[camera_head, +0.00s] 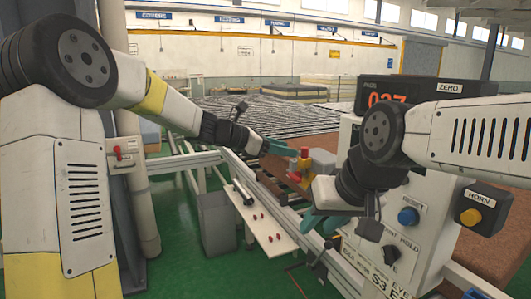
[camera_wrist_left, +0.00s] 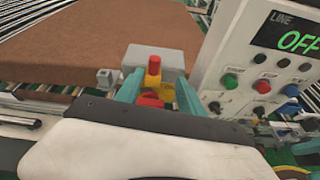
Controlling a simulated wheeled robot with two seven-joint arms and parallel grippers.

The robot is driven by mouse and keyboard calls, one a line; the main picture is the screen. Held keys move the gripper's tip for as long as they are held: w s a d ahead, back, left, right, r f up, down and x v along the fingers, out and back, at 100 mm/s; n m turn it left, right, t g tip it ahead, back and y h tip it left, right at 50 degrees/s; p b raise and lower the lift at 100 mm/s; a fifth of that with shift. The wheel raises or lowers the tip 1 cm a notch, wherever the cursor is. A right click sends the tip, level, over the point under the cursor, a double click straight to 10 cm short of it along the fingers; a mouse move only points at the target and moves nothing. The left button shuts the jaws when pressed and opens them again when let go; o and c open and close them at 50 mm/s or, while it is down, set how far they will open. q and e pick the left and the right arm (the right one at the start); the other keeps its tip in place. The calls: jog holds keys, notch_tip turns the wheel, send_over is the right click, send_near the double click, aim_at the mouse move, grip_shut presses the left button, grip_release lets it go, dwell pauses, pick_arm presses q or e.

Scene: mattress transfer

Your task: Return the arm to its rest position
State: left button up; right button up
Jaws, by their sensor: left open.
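My left gripper (camera_head: 280,149) reaches in from the left in the head view, its teal fingers beside a red and yellow control (camera_head: 303,164) on the rail. In the left wrist view the two teal fingers of my left gripper (camera_wrist_left: 158,88) stand apart, with the red and yellow control (camera_wrist_left: 153,68) on its grey box visible between and beyond them. I cannot tell whether they touch it. My right gripper (camera_head: 316,222) is lower, in front of the white control panel; its teal fingers are partly hidden by my wrist, so its opening is unclear.
The white control panel (camera_head: 377,262) with buttons and a display stands close on the right. A brown mattress slab (camera_wrist_left: 120,35) lies behind the control in the left wrist view. A roller conveyor (camera_head: 270,115) runs behind. Green floor (camera_head: 178,225) is open at left.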

pick_arm(q)
jog(key=s+a+f+m+y, duration=0.1)
jog(key=s+a+m+y, duration=0.3)
jog(key=s+a+m, duration=0.4)
jog(key=s+a+f+m+y, duration=0.2)
jog(key=s+a+m+y, duration=0.2)
jog(key=s+a+m, duration=0.4)
jog(key=s+a, duration=0.2)
jog(key=s, duration=0.5)
jog(key=shift+s+a+m, duration=0.25)
jog(key=shift+m, duration=0.15)
jog(key=s+a+f+m+y, duration=0.1)
jog(key=s+a, duration=0.1)
jog(key=s+a+m+t+y, duration=0.1)
jog(key=s+a+m, duration=0.1)
jog(key=s+a+f+m+y, duration=0.1)
jog(key=a, duration=0.2)
jog(key=shift+s+a+f+m, duration=0.1)
jog(key=shift+s+f+m, duration=0.2)
jog(key=shift+s+f, duration=0.1)
jog(key=shift+c, duration=0.3)
